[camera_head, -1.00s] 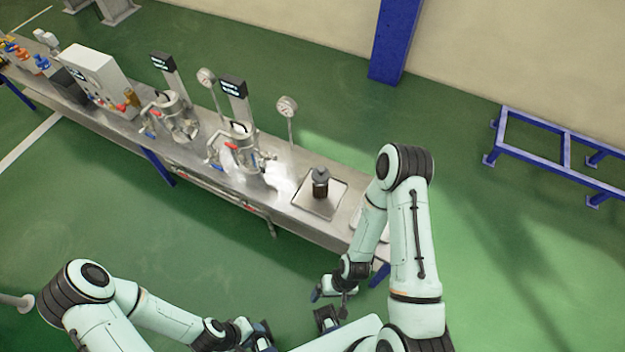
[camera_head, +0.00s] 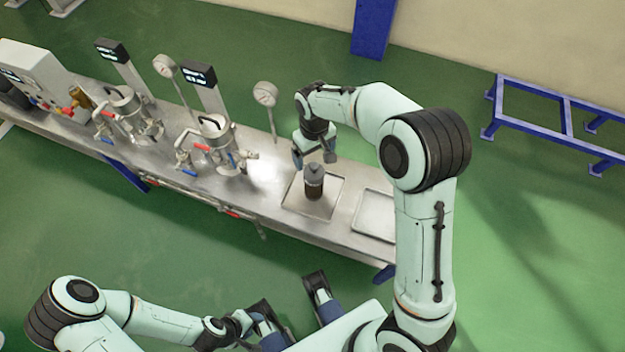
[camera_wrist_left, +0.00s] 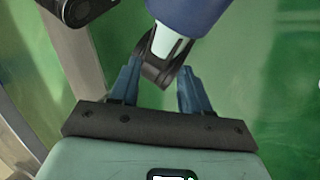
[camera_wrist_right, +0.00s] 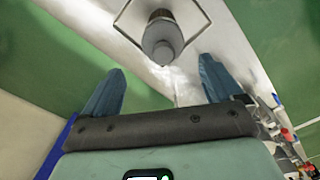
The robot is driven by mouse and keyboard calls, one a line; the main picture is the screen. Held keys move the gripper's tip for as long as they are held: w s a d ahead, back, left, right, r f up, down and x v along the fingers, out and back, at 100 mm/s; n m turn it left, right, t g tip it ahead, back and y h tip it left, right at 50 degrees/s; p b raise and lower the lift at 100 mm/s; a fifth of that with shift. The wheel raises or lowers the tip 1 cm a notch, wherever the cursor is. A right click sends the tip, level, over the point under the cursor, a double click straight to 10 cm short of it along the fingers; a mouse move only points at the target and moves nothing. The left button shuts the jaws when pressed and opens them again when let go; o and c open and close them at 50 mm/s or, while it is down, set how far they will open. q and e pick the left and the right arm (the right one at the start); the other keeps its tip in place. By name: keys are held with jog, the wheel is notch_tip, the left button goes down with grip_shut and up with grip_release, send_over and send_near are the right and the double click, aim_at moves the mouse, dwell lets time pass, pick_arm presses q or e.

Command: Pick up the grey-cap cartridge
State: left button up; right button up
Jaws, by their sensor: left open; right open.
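The grey-cap cartridge (camera_head: 314,183) stands upright on a square tray (camera_head: 327,209) at the right part of the steel bench. It has a dark body and a grey cap. In the right wrist view the cartridge (camera_wrist_right: 161,38) shows from above, beyond the fingertips. My right gripper (camera_head: 314,158) is open and empty, pointing down just behind and above the cartridge, apart from it. The right wrist view shows its two blue fingers (camera_wrist_right: 160,90) spread wide. My left gripper (camera_wrist_left: 155,88) is open and empty, low near my body, away from the bench.
Two metal vessels with red-handled valves (camera_head: 213,145) (camera_head: 125,112) stand left of the tray. A gauge (camera_head: 265,94) on a thin post rises behind the bench, left of my right gripper. An empty flat tray (camera_head: 374,215) lies to the right. A blue frame (camera_head: 565,125) stands on the floor.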

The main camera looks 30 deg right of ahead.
aim_at(314, 162)
notch_tip(314, 162, down, 4)
jog(key=shift+r, duration=0.25)
jog(key=f, duration=0.1)
jog(key=f+b, duration=0.1)
jog(key=f, duration=0.2)
jog(key=shift+s+a+f+b, duration=0.1)
jog(key=shift+s+a+b, duration=0.15)
jog(key=shift+s+b, duration=0.05)
jog(key=shift+f, duration=0.55)
pick_arm(q)
jog(key=shift+w+a+f, duration=0.1)
jog(key=shift+w+f, duration=0.5)
jog(key=shift+f, duration=0.3)
pick_arm(e)
grip_shut()
